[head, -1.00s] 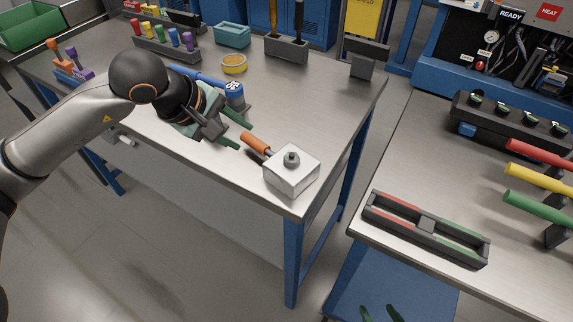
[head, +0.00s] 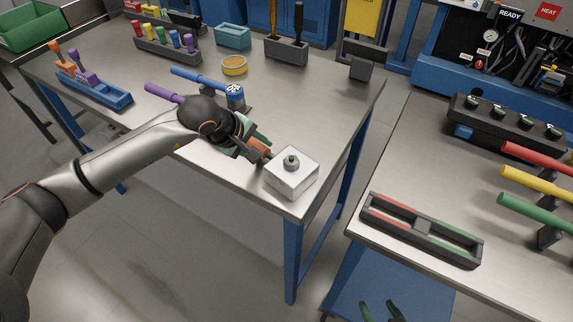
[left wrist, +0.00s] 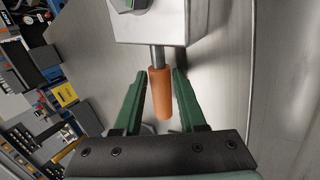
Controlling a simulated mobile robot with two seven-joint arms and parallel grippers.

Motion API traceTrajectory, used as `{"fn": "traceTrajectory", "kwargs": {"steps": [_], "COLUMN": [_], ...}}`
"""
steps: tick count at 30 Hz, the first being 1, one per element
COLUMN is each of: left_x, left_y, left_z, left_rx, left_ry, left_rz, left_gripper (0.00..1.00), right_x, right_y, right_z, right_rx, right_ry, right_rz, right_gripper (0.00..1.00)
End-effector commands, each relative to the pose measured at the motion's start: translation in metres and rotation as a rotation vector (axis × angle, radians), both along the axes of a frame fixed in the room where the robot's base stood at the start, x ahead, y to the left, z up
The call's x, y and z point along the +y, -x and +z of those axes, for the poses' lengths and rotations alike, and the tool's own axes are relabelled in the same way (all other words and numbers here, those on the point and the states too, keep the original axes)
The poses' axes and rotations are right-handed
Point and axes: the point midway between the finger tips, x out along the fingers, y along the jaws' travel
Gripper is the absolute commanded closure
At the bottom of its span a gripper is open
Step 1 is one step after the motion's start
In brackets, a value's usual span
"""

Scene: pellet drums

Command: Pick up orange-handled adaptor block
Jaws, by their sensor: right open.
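The adaptor block (head: 292,180) is a pale metal box with a grey knob on top. It sits near the front corner of the left workbench. Its orange handle (left wrist: 160,92) sticks out on a short metal rod toward my left gripper (left wrist: 158,74). In the left wrist view, the two green fingers stand on either side of the handle, open, with a visible gap on each side. In the head view, my left gripper (head: 259,147) is at the handle and partly hides it. My right gripper (head: 380,313) shows only its green fingertips at the bottom edge, open and away from the block.
A blue-handled tool (head: 234,98) and a purple handle (head: 163,93) lie behind my left arm. A blue holder (head: 112,96) stands at the bench's left. A dark tray (head: 420,235) is on the right bench, across a gap.

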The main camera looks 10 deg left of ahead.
Motion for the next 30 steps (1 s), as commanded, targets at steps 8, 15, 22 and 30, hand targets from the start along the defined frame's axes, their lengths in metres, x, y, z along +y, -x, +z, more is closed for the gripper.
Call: {"fn": "traceTrajectory", "kwargs": {"steps": [8, 15, 22, 30], "left_x": [-0.0015, -0.0013, -0.0013, -0.0011], "left_y": [-0.0022, -0.0020, -0.0021, -0.0020], "left_z": [-0.0041, -0.0039, -0.0038, -0.0036], "left_rx": [-0.001, 0.000, 0.000, 0.000], "left_ry": [0.001, 0.000, 0.000, 0.000], "left_rz": [0.000, 0.000, 0.000, 0.001], "left_gripper": [0.60, 0.85, 1.00, 1.00], "right_x": [0.0000, -0.0001, 0.0000, -0.0001], "right_y": [-0.0002, -0.0003, -0.0003, -0.0003], "right_z": [0.0005, 0.0006, 0.0006, 0.0006], "right_rx": [0.000, -0.001, -0.001, -0.001], "right_ry": [0.000, 0.001, 0.001, 0.001], "right_rz": [0.000, 0.001, 0.001, 0.001], "right_gripper": [0.32, 0.32, 0.32, 0.32]}}
